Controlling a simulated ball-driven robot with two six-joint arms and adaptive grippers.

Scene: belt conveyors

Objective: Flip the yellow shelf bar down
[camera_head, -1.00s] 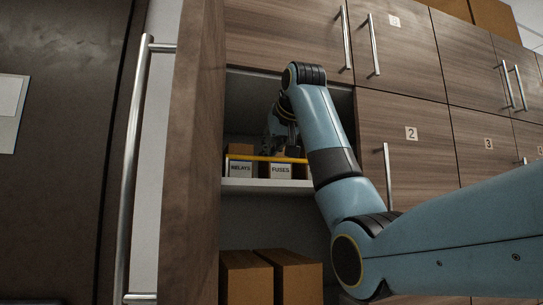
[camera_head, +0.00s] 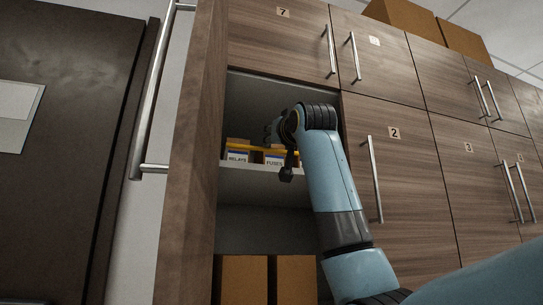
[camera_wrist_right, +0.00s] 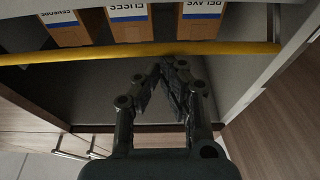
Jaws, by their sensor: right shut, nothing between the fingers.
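The yellow shelf bar (camera_head: 252,149) runs across the front of the cabinet shelf, above the labels of the boxes behind it. In the right wrist view the bar (camera_wrist_right: 80,55) spans nearly the whole width. My right gripper (camera_head: 287,174) is at the bar's right part in the head view and hides some of it. In the wrist view its shut, empty fingertips (camera_wrist_right: 166,64) are right at the bar's edge; I cannot tell whether they touch it. My left gripper is not in view.
Labelled boxes stand behind the bar, among them RELAYS (camera_head: 237,157) and FUSES (camera_head: 274,161). An open cabinet door (camera_head: 188,180) stands on the left. Brown boxes (camera_head: 244,280) are below the shelf (camera_head: 240,167). Closed doors with handles lie to the right.

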